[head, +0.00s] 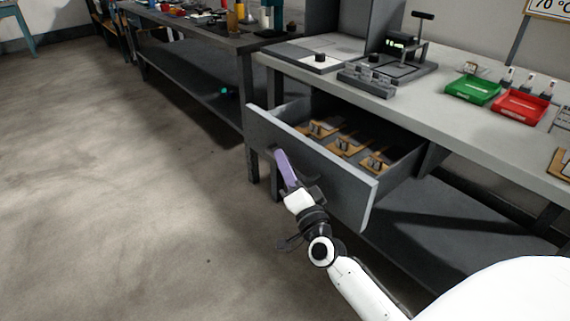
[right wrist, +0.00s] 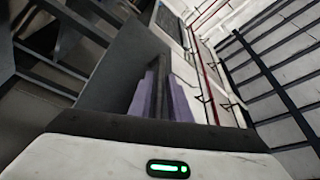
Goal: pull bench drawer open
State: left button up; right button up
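The bench drawer (head: 330,172) is pulled out from under the grey bench, its inside showing. Several wooden pieces with metal parts (head: 345,148) lie in it. A dark bar handle (head: 318,194) runs along the drawer front, partly covered by my gripper. My right gripper (head: 284,166), with purple fingers, is at the outer face of the drawer. In the right wrist view the fingers (right wrist: 165,97) lie on both sides of the dark handle bar, closed on it. My left gripper is out of view.
The bench top (head: 430,108) carries a green bin (head: 473,90), a red bin (head: 520,106) and a black stand device (head: 405,50). A lower shelf (head: 450,240) lies beneath. Another workbench (head: 190,70) stands at the back left. The floor at left is clear.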

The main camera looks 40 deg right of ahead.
grip_shut()
jog(key=shift+a, duration=0.2)
pick_arm(q)
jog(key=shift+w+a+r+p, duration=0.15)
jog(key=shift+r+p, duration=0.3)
jog(key=shift+p, duration=0.7)
pick_arm(e)
jog(key=a, duration=0.6)
jog(key=shift+s, duration=0.25)
jog(key=shift+f, duration=0.1)
grip_release()
